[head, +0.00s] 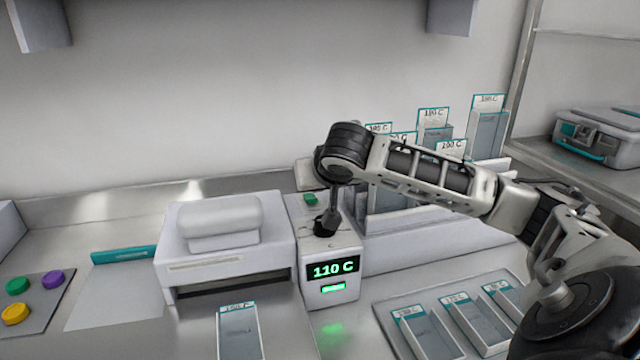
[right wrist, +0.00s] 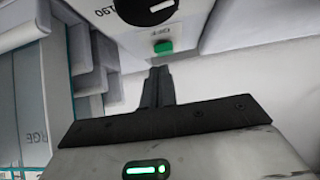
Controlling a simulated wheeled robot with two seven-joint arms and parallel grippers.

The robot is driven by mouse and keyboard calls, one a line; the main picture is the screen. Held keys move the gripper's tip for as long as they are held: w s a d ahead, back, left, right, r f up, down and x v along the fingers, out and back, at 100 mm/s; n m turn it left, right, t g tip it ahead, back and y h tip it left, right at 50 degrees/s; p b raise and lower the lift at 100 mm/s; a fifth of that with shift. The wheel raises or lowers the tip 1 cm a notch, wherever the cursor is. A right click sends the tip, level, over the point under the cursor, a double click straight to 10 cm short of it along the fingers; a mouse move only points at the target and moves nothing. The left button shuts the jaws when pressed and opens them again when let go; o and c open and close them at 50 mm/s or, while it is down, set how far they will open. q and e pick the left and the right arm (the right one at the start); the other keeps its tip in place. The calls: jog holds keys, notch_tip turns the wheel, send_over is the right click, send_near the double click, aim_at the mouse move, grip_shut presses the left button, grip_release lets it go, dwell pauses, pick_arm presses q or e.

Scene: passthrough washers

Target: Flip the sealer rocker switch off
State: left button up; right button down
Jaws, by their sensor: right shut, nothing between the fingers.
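The sealer (head: 225,240) is a white press with a control box (head: 350,285) at its right, whose display reads 110 C in green. The green rocker switch (head: 311,199) is on the box's top, towards the back. It also shows in the right wrist view (right wrist: 163,46), beside a small label and a black dial (right wrist: 145,10). My right gripper (right wrist: 157,76) is shut and empty. In the right wrist view its fingertips point at the switch and appear close to it; I cannot tell whether they touch. My left gripper is not in view.
A rack of upright labelled sleeves (head: 488,130) stands right of the box, behind my right arm. A tray with several pouches (head: 425,330) lies front right. Coloured buttons (head: 52,279) are at the left. A case (head: 600,135) sits on the right shelf.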

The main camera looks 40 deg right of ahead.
jog(key=s+a+r+p, duration=0.1)
jog(key=s+r, duration=0.3)
jog(key=r, duration=0.7)
jog(key=shift+s+a+r, duration=0.2)
jog(key=shift+a+r, duration=0.2)
jog(key=shift+a, duration=0.3)
